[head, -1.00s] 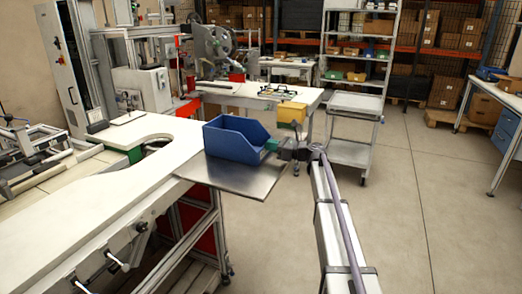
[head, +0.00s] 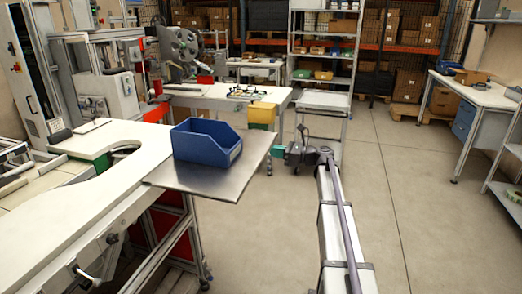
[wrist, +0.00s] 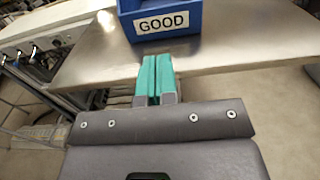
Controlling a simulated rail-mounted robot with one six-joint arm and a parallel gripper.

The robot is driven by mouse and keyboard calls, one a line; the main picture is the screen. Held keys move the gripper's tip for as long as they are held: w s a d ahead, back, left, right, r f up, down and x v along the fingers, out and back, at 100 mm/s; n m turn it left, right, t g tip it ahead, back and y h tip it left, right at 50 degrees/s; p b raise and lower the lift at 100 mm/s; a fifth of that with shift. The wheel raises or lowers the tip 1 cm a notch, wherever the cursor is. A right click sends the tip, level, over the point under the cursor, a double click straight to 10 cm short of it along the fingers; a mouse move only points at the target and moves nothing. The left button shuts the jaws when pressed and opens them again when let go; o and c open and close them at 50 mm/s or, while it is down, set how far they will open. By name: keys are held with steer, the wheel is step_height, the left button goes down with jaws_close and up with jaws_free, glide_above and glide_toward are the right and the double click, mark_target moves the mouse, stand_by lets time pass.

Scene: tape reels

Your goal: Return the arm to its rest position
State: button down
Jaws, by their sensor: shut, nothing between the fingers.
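My gripper (head: 273,152) is at the end of my arm, just off the right edge of the steel shelf plate (head: 215,182) in the head view. In the wrist view my gripper's green fingers (wrist: 157,78) lie side by side, shut with nothing between them. They point toward the steel plate (wrist: 225,50) and a blue bin (wrist: 165,20) labelled GOOD. In the head view the blue bin (head: 207,143) stands upright on the plate, apart from my gripper. The inside of the bin is hidden.
A white workbench (head: 110,190) runs along the left. A table (head: 205,99) with a yellow box (head: 262,113) stands behind the plate, and a grey trolley (head: 325,103) behind my arm. Open floor (head: 400,210) lies to the right. Another table (head: 485,95) stands far right.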

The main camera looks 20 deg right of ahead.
steer(key=shift+s+d, duration=0.2)
steer(key=shift+d, duration=0.05)
